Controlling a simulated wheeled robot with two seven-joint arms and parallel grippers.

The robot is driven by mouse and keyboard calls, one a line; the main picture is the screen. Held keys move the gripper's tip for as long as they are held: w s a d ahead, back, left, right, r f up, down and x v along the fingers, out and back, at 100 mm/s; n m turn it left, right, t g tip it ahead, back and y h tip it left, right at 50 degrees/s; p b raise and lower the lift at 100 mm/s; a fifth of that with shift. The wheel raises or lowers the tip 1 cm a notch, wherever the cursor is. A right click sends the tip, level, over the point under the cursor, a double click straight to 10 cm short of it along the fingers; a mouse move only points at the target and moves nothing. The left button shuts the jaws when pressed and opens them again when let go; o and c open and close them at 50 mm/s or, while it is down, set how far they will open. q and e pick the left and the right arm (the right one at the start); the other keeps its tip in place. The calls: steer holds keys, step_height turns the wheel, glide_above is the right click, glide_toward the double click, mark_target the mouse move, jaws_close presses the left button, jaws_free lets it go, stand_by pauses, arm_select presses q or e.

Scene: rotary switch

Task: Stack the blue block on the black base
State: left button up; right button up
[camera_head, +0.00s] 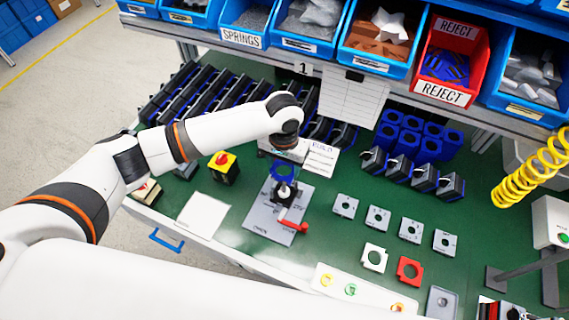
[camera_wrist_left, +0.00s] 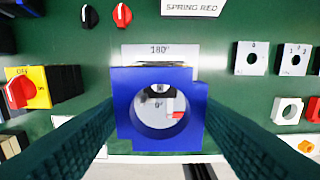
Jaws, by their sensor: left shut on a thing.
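The blue block (camera_wrist_left: 124,108) is a square piece with a large round hole. My left gripper (camera_wrist_left: 160,112) is shut on it, with one finger against each side. In the head view the blue block (camera_head: 284,170) is below my left wrist, above the grey fixture plate (camera_head: 262,219). A dark part with a white piece, seemingly the black base (camera_head: 284,188), is on the plate just under the block. Part of it shows through the block's hole in the wrist view. I cannot tell whether block and base touch. My right gripper is not in view.
A red handle (camera_head: 294,226) sits at the plate's front. A yellow-and-black switch with a red knob (camera_head: 223,168) stands to the left. Grey square plates (camera_head: 345,206) lie to the right. More blue blocks (camera_head: 408,135) and a row of black units stand behind.

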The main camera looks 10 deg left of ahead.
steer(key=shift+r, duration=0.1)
arm_select(q)
steer(key=shift+r+p, duration=0.15)
steer(key=shift+p, duration=0.6)
steer(key=shift+f+b, duration=0.5)
steer(key=shift+f, duration=0.4)
steer(key=shift+f+b, duration=0.5)
steer(key=shift+f, duration=1.1)
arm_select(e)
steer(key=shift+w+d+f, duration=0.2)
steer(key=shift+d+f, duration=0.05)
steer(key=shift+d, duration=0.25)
arm_select(q)
steer(key=shift+f, duration=0.15)
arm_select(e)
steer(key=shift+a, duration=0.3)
arm_select(q)
steer(key=shift+f, duration=0.35)
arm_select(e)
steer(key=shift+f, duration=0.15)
